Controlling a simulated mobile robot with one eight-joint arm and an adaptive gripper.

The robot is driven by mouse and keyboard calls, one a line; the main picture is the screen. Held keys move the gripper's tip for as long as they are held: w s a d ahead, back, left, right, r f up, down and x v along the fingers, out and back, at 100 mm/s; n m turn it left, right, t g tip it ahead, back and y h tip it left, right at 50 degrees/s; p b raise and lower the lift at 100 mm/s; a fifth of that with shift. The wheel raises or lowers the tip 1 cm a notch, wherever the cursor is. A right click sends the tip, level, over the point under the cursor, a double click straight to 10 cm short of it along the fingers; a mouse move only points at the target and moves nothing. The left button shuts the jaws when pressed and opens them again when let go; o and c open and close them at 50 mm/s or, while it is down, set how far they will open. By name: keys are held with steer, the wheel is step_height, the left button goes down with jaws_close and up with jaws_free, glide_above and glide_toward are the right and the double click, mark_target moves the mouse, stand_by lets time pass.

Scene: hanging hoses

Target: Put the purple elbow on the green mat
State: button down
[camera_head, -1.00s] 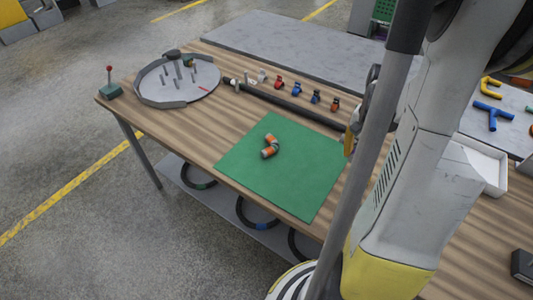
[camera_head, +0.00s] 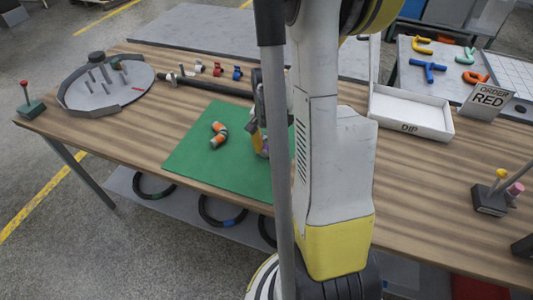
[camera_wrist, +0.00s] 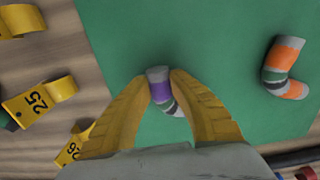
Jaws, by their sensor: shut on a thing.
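The purple elbow (camera_wrist: 161,92) is a grey bent pipe piece with a purple band, seen between my fingertips in the wrist view. My gripper (camera_wrist: 164,80) is shut on it, over the green mat (camera_wrist: 215,50). I cannot tell whether the elbow touches the mat. In the head view the green mat (camera_head: 190,150) lies on the wooden table, and my gripper (camera_head: 260,140) is over its right part, mostly hidden behind my arm. A small purple spot of the elbow (camera_head: 265,147) shows there.
An orange-banded elbow (camera_head: 218,134) lies on the mat, also in the wrist view (camera_wrist: 284,67). Yellow numbered tags (camera_wrist: 40,100) lie beside the mat. A white DIP tray (camera_head: 410,113) and an ORDER RED sign (camera_head: 487,100) stand to the right. A round grey tray with pegs (camera_head: 108,85) stands left.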

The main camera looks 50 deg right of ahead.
mark_target(267, 147)
steer(key=shift+f, duration=0.15)
steer(key=shift+f, duration=0.15)
steer(key=c, duration=1.3)
jaws_free()
step_height(267, 147, up, 12)
steer(key=p, duration=0.6)
steer(key=s+a+r+n+t, duration=0.1)
steer(key=a+r+n+t, duration=0.2)
steer(key=a, duration=0.9)
steer(key=s+a+r+n+t, duration=0.1)
steer(key=a+r+n+t, duration=0.3)
steer(key=a+r+n, duration=0.5)
steer(key=a+n, duration=0.1)
steer(key=a, duration=0.3)
steer(key=shift+a+r, duration=0.15)
steer(key=shift+r, duration=0.05)
